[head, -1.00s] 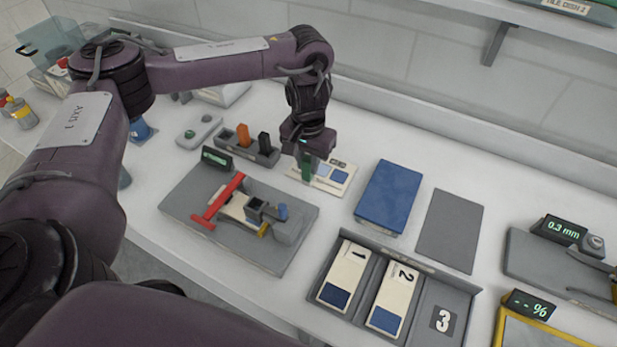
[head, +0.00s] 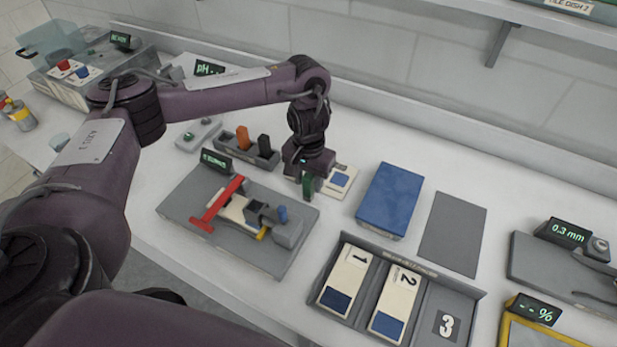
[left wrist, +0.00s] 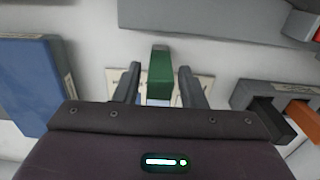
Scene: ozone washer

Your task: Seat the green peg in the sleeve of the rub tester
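The green peg (head: 308,186) hangs upright from my left gripper (head: 308,172), above the bench. In the left wrist view the peg (left wrist: 160,72) stands between the two fingers (left wrist: 160,80); its contact with them is hard to make out, but it moves with the gripper. The rub tester (head: 185,209) lies to the left and nearer, a grey base with a red arm (head: 220,203). Its dark square sleeve (head: 256,211) stands near the right end, beside a blue knob (head: 282,213). The peg is apart from the sleeve, to its upper right. My right gripper is out of view.
A peg rack (head: 268,158) with an orange peg (head: 242,138) and a black peg (head: 264,146) stands behind the tester. A cream card (head: 343,181) lies just behind the peg. A blue block (head: 389,200) and a numbered tray (head: 447,296) are to the right.

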